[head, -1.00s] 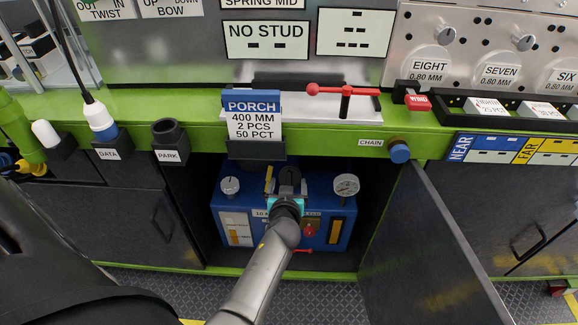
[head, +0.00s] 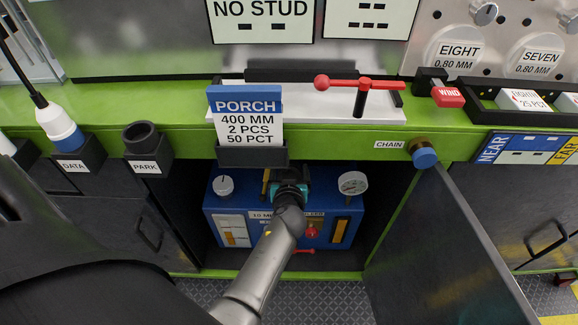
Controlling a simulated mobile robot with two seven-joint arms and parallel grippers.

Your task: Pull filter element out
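A blue filter unit (head: 216,200) stands inside the open cupboard under the green bench. It has a white knob (head: 223,186) at left, a round gauge (head: 352,184) at right, sight windows and a small red part (head: 312,229) low on its front. My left gripper (head: 288,176), with a teal band at its wrist, reaches in and covers the unit's upper middle. Its fingertips are mostly hidden by the wrist and shadow, so I cannot tell whether they are open or hold anything. I cannot make out the filter element. My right gripper is out of view.
The cupboard door (head: 455,245) stands open at right. The green bench edge (head: 330,146) and PORCH card holder (head: 250,155) overhang the opening. A red T-handle (head: 358,86) stands above. PARK (head: 142,140) and DATA (head: 78,158) holders are at left, the CHAIN knob (head: 424,155) at right.

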